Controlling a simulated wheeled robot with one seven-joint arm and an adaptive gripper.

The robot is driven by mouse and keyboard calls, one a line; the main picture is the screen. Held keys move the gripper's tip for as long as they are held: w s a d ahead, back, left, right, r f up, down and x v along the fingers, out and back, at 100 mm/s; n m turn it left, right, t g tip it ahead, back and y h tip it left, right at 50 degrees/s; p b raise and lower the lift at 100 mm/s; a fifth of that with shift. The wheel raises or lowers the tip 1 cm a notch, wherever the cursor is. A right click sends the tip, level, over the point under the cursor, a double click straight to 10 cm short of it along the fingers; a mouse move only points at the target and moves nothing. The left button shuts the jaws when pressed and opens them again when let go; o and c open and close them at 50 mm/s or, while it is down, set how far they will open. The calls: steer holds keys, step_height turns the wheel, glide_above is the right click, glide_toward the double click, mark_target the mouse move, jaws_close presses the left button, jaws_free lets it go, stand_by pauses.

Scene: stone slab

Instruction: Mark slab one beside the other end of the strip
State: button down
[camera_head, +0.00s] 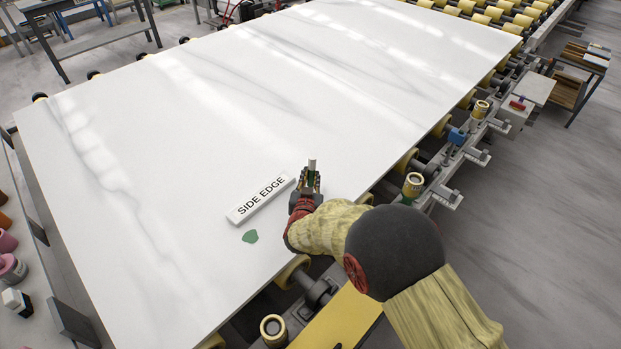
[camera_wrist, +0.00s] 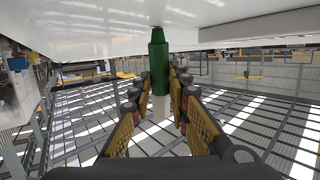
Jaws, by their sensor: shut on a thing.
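The white stone slab (camera_head: 250,110) lies flat and fills the middle of the head view. A white strip (camera_head: 261,199) lettered SIDE EDGE lies on its near part. A green patch (camera_head: 250,236) is on the slab just below the strip's left end. My gripper (camera_head: 310,182) is just right of the strip's right end, shut on a green marker (camera_wrist: 158,62) with a pale grey body. The marker's green tip points at the slab in the wrist view; I cannot tell whether it touches. No green patch shows at the strip's right end, where my gripper covers part of the slab.
The slab rests on rollers with yellow ends (camera_head: 405,160), along a rail with clamps at the right. Pink and dark pots (camera_head: 10,268) stand at the left edge. A shelf rack (camera_head: 575,80) is at the far right. The slab's far part is clear.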

mark_target(313, 160)
steer(key=shift+w+d, duration=0.15)
steer(key=shift+w, duration=1.05)
stand_by(1.8)
steer(key=shift+r, duration=0.1)
steer(key=shift+r+p, duration=2.2)
steer(key=shift+r, duration=1.25)
steer(key=shift+r, duration=0.15)
steer(key=shift+s+a+r, duration=0.1)
steer(key=shift+a+r, duration=0.05)
steer(key=shift+a, duration=0.05)
steer(key=s, duration=0.1)
steer(key=s+d+f+n+y, duration=0.1)
steer(key=s+f+y, duration=0.1)
steer(key=shift+s+d+n, duration=0.15)
steer(key=shift+d+n, duration=0.05)
steer(key=shift+n, duration=0.1)
steer(key=s+d+f, duration=0.1)
steer(key=s+d, duration=0.1)
steer(key=d, duration=0.6)
steer(key=s+d+f+m+h, duration=0.1)
steer(key=s+d+f, duration=0.1)
steer(key=d, duration=0.5)
steer(key=s+d+f, duration=0.1)
steer(key=s+d, duration=0.3)
steer(key=d, duration=0.4)
steer(key=shift+d+f+h, duration=0.3)
steer(key=shift+h, duration=0.1)
